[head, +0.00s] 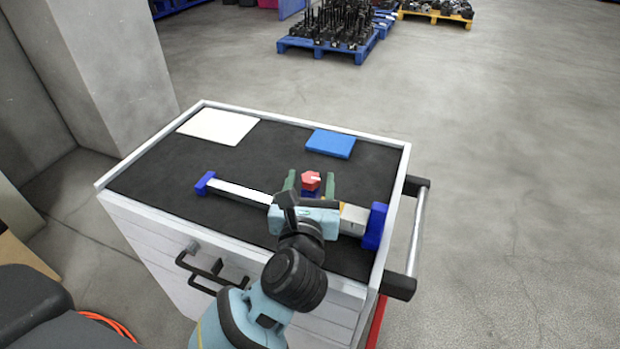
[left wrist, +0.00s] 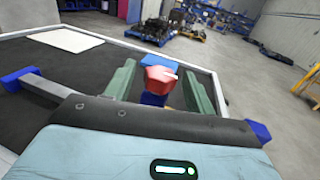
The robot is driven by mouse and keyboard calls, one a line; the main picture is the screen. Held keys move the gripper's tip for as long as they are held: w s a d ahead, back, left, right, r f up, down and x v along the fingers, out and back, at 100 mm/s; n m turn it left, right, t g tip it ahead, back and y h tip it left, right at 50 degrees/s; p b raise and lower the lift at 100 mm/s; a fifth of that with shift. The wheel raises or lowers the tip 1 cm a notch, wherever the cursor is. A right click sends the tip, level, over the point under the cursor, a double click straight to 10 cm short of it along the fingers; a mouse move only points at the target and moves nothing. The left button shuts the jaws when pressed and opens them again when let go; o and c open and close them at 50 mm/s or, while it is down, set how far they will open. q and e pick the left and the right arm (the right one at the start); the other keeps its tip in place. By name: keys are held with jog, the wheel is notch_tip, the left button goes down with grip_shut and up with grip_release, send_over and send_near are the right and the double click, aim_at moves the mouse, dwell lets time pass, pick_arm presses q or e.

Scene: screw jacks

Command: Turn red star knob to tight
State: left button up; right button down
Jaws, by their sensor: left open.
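The red star knob (head: 311,180) sits on a blue block on a silver rail (head: 240,193) with blue end pieces, on the black top of a cart. A white mark shows on top of the knob. My left gripper (head: 311,182) is open, with its green fingers on either side of the knob. In the left wrist view the knob (left wrist: 160,79) stands between the two green fingers (left wrist: 158,85), with gaps showing on both sides. The gripper body hides part of the rail and the block. My right gripper is not in view.
A white sheet (head: 218,126) and a blue box (head: 330,143) lie on the cart top behind the rail. The cart has a raised white rim (head: 150,144) and a handle bar (head: 418,230) at right. Open floor lies to the right.

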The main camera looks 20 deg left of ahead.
pick_arm(q)
jog(key=shift+w+a, duration=0.1)
jog(key=shift+w, duration=0.3)
jog(key=shift+c, duration=0.2)
